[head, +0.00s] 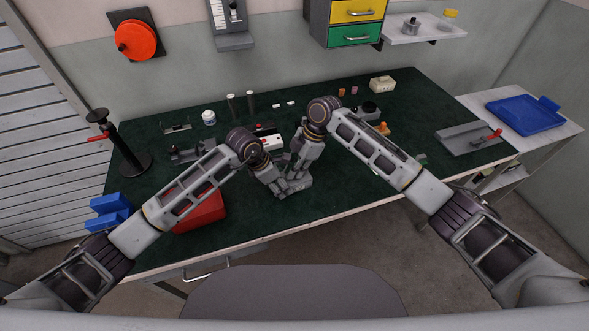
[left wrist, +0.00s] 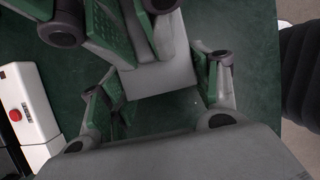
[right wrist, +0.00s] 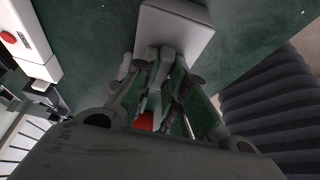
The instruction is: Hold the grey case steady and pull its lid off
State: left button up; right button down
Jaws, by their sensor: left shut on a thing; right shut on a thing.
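The grey case (head: 304,181) sits near the middle of the green bench top, largely covered by my two grippers. In the left wrist view the case (left wrist: 165,72) is a plain light grey block, and its end also shows in the right wrist view (right wrist: 176,28). My left gripper (head: 281,189) is shut on the case from the left, one finger on each side. My right gripper (head: 296,178) is shut at the case from above, close beside the left one; its exact grip is hidden. I cannot make out a seam between lid and case.
A red box (head: 205,212) lies under my left arm, with blue bins (head: 110,211) at the left edge. A white device with a red button (left wrist: 27,110) stands behind the case. Small parts line the back. The bench front right of the case is clear.

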pick_arm(q)
jog(key=shift+s+f, duration=0.1)
pick_arm(e)
jog(key=shift+d, duration=0.1)
jog(key=shift+r, duration=1.9)
pick_arm(q)
jog(key=shift+f, duration=0.1)
pick_arm(e)
jog(key=shift+w+r, duration=0.15)
jog(key=shift+r, duration=0.45)
pick_arm(q)
jog(key=shift+a+f, duration=0.1)
pick_arm(e)
jog(key=shift+r, duration=0.4)
pick_arm(q)
jog(key=o, duration=1.1)
jog(key=shift+o, duration=0.3)
pick_arm(e)
jog(key=shift+f, duration=0.1)
pick_arm(q)
jog(key=shift+r, duration=0.25)
pick_arm(e)
jog(key=shift+f, duration=0.1)
pick_arm(q)
jog(key=shift+r, duration=0.1)
